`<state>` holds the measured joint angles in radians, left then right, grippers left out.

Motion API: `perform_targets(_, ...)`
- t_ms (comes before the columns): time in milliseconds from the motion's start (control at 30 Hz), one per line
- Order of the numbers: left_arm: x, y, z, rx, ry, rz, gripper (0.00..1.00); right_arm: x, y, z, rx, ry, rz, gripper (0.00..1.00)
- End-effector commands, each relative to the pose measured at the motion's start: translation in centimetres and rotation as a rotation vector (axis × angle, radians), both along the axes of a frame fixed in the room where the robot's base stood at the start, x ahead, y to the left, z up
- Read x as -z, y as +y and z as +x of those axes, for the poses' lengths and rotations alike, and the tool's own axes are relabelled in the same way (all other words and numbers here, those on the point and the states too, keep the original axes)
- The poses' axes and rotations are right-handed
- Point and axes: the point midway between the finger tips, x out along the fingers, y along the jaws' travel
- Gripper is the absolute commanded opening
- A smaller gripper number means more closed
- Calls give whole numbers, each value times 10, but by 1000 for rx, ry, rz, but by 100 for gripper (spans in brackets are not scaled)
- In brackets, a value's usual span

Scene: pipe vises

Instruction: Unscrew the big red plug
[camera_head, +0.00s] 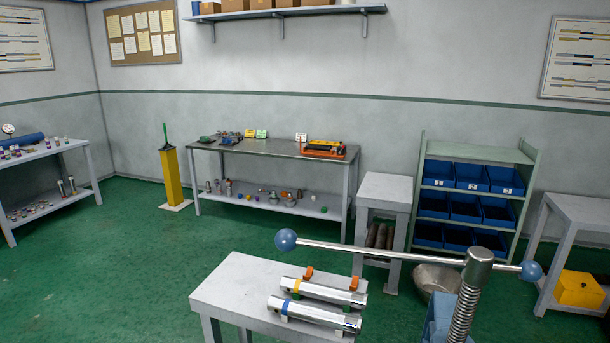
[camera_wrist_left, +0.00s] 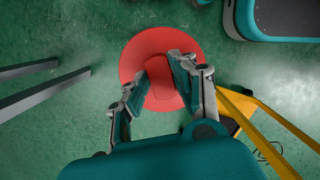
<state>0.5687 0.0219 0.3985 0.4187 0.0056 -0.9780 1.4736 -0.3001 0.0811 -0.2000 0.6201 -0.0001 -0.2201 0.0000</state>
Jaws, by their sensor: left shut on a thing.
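The big red plug (camera_wrist_left: 150,50) is in the middle of the left wrist view. It is a wide round red disc with a raised squarish head at its centre. My left gripper (camera_wrist_left: 163,85) has its two fingers on either side of that head and is shut on it. The fingers cover part of the disc. What lies under the disc is hidden, so I cannot tell whether it sits in a pipe. Neither gripper shows in the head view, and my right gripper is in no view.
A vise screw (camera_head: 472,290) with a long ball-ended handle (camera_head: 380,250) stands close at front right. Two metal pipes (camera_head: 316,313) lie on a low grey table (camera_head: 235,285). Yellow bars (camera_wrist_left: 270,125) run right of the plug. Green floor (camera_head: 130,250) is clear at left.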

Motion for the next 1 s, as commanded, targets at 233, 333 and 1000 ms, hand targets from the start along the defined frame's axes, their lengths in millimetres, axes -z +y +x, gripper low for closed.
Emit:
perform_targets(233,-5,0,2,-364,-7,-2,0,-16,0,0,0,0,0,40)
perform_targets(333,-4,-1,1,-542,-5,-3,0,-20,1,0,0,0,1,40)
perform_targets(1000,-2,1,2,-973,-4,0,38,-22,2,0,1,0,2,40)
